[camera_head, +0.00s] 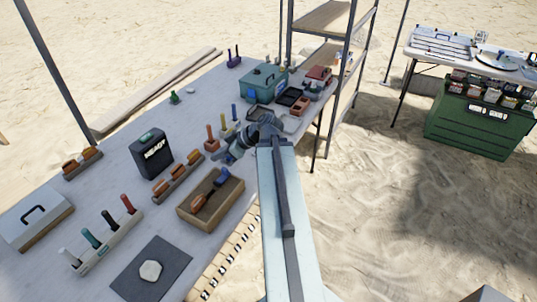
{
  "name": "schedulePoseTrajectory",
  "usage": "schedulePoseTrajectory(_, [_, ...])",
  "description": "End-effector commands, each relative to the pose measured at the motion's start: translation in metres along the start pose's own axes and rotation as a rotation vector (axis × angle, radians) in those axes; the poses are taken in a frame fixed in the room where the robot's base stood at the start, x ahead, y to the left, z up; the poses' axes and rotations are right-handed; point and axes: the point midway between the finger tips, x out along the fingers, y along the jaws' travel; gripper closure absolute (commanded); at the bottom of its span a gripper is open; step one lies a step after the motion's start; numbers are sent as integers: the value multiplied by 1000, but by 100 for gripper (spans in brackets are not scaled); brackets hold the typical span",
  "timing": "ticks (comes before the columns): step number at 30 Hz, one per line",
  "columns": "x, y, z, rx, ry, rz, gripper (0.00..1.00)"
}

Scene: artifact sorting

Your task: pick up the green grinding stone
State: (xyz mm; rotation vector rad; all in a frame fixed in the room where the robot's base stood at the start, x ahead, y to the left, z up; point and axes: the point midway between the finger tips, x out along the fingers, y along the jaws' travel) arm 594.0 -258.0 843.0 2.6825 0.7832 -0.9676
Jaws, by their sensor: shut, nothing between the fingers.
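A small green object (174,97) lies on the far left part of the long grey table (110,187); it is too small for me to tell whether it is the grinding stone. My gripper (224,157) is over the middle of the table, near the wooden tray. It is shut and empty, well apart from the green object. A pale stone (151,270) lies on a dark mat at the table's near end.
A black box (151,153), a wooden tray with tools (232,190), racks of coloured handles (100,250) and a teal toolbox (263,82) crowd the table. A metal shelf (322,55) stands behind its far right end.

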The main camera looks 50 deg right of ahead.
Motion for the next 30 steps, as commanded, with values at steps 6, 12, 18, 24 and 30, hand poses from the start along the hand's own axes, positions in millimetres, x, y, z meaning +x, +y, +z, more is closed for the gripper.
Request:
schedulePoseTrajectory(6, [-92, 72, 125, 168, 55, 224, 100])
schedulePoseTrajectory(12, [-156, 93, 192, 259, 87, 353, 100])
schedulePoseTrajectory(18, [-167, 96, 199, 273, 92, 372, 100])
schedulePoseTrajectory(24, [-152, 106, 185, 271, 91, 370, 100])
schedulePoseTrajectory(30, [-121, 126, 160, 270, 90, 369, 100])
